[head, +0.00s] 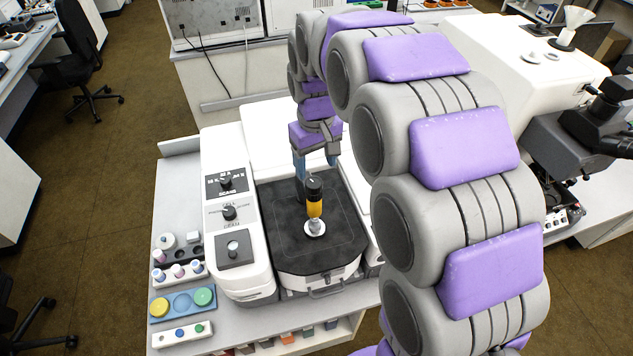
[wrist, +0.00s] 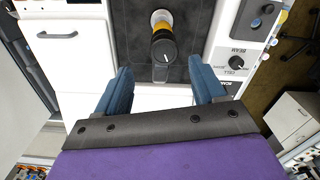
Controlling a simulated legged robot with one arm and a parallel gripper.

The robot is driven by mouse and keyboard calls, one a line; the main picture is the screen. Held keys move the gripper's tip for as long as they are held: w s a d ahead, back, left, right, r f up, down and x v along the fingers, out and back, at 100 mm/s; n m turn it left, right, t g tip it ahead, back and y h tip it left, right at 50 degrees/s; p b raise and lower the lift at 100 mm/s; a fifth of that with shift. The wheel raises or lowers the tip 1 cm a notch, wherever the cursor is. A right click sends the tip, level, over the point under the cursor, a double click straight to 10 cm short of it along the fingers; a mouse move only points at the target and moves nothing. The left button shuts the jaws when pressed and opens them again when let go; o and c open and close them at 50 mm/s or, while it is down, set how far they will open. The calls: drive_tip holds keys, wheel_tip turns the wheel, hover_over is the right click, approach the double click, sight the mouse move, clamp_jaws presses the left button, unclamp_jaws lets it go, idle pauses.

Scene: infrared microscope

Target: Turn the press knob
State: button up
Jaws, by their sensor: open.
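The press knob is a black cap (head: 314,185) with a white mark, on a yellow collar (head: 314,209) and a silver round base. It stands upright on the black top plate (head: 275,225) of the instrument. In the wrist view the black cap (wrist: 164,50) lies beyond the fingertips, near the line midway between them. My gripper (head: 317,172) has blue fingers and is open, just behind the knob in the head view. I see no contact with the knob.
A white control panel (head: 228,210) with several black knobs runs left of the black plate. Small vials and a blue tray with coloured discs (head: 182,303) lie on the left bench. A white microscope body (head: 520,60) stands at the right, beyond my arm.

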sight(315, 181)
drive_tip(key=f, duration=0.4)
drive_tip(key=a+f, duration=0.1)
drive_tip(key=f, duration=0.1)
drive_tip(key=shift+s+a+f, duration=0.1)
drive_tip(key=shift+f, duration=0.3)
drive_tip(key=shift+d+f, duration=0.25)
drive_tip(key=shift+d, duration=0.35)
drive_tip(key=shift+a, duration=0.1)
